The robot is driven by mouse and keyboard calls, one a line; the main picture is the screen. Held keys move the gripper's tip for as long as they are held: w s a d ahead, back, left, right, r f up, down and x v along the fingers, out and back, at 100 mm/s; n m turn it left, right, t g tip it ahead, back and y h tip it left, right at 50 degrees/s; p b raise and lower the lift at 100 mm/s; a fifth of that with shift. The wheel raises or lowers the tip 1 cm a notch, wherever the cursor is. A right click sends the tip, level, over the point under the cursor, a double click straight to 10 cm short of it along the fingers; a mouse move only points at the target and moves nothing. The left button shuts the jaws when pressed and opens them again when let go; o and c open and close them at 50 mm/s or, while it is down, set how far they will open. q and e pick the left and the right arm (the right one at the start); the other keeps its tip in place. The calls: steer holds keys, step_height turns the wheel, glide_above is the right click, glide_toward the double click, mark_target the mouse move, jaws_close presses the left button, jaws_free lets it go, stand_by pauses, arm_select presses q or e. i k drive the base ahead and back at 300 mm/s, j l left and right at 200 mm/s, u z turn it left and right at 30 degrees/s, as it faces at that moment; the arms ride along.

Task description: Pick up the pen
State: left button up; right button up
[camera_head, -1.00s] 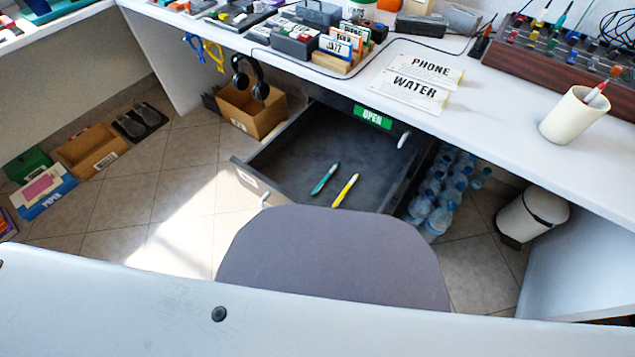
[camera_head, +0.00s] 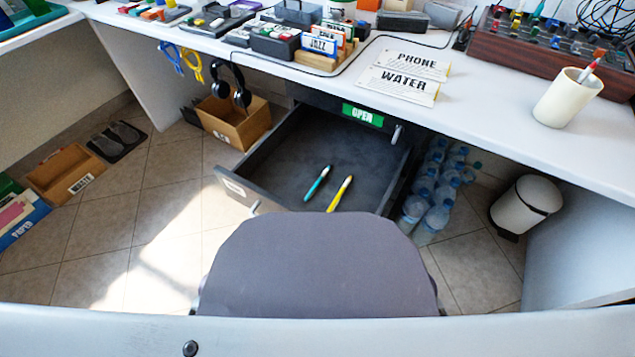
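A teal pen (camera_head: 318,182) and a yellow pen (camera_head: 340,193) lie side by side in an open grey drawer (camera_head: 262,166) under the desk. A red-and-white pen (camera_head: 587,72) stands in a white cup (camera_head: 568,98) on the right of the desk. The frames do not show which of them is the task's pen. Neither of my grippers is in view.
A grey chair (camera_head: 318,262) stands in front of the drawer and its back covers the near floor. Phone and water cards (camera_head: 404,76) lie on the desk (camera_head: 490,125). Water bottles (camera_head: 425,205) and a white bin (camera_head: 525,204) stand right of the drawer. A cardboard box (camera_head: 235,120) stands left.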

mark_target(315, 189)
steer(key=k+l+z, duration=0.15)
steer(key=z, duration=0.2)
steer(key=k+l+z, duration=0.15)
steer(key=l+z, duration=0.15)
steer(key=k+l+z, duration=0.1)
steer(key=l+z, duration=0.25)
steer(key=i+j+u, duration=0.1)
steer(key=j+u, duration=0.25)
steer(key=i+j+u, duration=0.15)
steer(key=u, duration=0.15)
steer(key=i+j+u, duration=0.15)
steer(key=j+u, duration=0.2)
steer(key=k+l+z, duration=0.15)
steer(key=k, duration=0.15)
steer(key=k+l+z, duration=0.15)
steer(key=k, duration=0.1)
